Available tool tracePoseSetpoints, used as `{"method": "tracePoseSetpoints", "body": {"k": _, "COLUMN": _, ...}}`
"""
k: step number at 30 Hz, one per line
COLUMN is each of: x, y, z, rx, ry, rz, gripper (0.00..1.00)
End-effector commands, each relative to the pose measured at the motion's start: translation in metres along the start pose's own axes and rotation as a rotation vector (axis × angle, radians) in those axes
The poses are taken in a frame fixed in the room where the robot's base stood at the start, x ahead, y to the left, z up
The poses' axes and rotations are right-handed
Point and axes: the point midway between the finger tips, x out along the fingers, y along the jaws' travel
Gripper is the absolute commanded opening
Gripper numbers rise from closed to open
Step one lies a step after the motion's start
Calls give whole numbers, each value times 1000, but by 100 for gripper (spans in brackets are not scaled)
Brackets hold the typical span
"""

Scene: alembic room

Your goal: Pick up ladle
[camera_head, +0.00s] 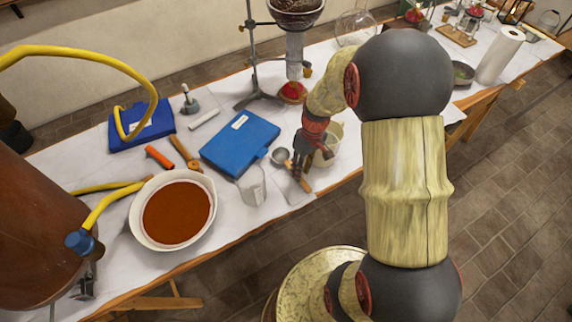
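The ladle (280,156) lies on the white-covered table, right of the blue case. Its small grey metal bowl shows at the upper left. A wooden handle (306,185) appears to run from it toward the table's front edge. My gripper (309,166) points down over the handle, just right of the bowl. Its dark fingers look spread apart, and they hide part of the handle. I cannot tell whether they touch it. Nothing appears lifted.
A cream pot (331,138) stands close behind and right of my gripper. A clear beaker (252,186) and blue case (240,142) are at left. A white bowl of red-brown powder (152,234) stands farther left. A metal stand (253,60) with glassware rises behind.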

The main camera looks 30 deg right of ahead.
Motion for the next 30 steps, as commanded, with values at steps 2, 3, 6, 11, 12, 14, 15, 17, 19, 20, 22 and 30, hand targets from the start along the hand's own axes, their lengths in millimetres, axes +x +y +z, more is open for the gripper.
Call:
{"method": "tracePoseSetpoints", "body": {"k": 2, "x": 18, "y": 0, "z": 0, "rx": 0, "ry": -2, "rz": -1, "gripper": 25}}
{"method": "tracePoseSetpoints", "body": {"k": 3, "x": 23, "y": 0, "z": 0, "rx": 0, "ry": -2, "rz": -1, "gripper": 25}}
{"method": "tracePoseSetpoints", "body": {"k": 6, "x": 30, "y": 0, "z": -1, "rx": 0, "ry": 0, "rz": 0, "gripper": 25}}
{"method": "tracePoseSetpoints", "body": {"k": 11, "x": 30, "y": 0, "z": -1, "rx": 0, "ry": 0, "rz": 1, "gripper": 25}}
{"method": "tracePoseSetpoints", "body": {"k": 12, "x": 30, "y": 0, "z": -1, "rx": 0, "ry": 0, "rz": 1, "gripper": 25}}
{"method": "tracePoseSetpoints", "body": {"k": 14, "x": 29, "y": 0, "z": -1, "rx": 0, "ry": 0, "rz": 1, "gripper": 22}}
{"method": "tracePoseSetpoints", "body": {"k": 15, "x": 29, "y": 0, "z": -1, "rx": 0, "ry": 0, "rz": 1, "gripper": 20}}
{"method": "tracePoseSetpoints", "body": {"k": 17, "x": 29, "y": 0, "z": -1, "rx": 0, "ry": 0, "rz": 1, "gripper": 17}}
{"method": "tracePoseSetpoints", "body": {"k": 19, "x": 30, "y": 0, "z": -1, "rx": 0, "ry": 0, "rz": 0, "gripper": 13}}
{"method": "tracePoseSetpoints", "body": {"k": 20, "x": 30, "y": 0, "z": -1, "rx": 0, "ry": 0, "rz": 0, "gripper": 11}}
{"method": "tracePoseSetpoints", "body": {"k": 22, "x": 30, "y": 0, "z": -1, "rx": 0, "ry": 0, "rz": 0, "gripper": 7}}
{"method": "tracePoseSetpoints", "body": {"k": 30, "x": 30, "y": 0, "z": -1, "rx": 0, "ry": 0, "rz": 0, "gripper": 0}}
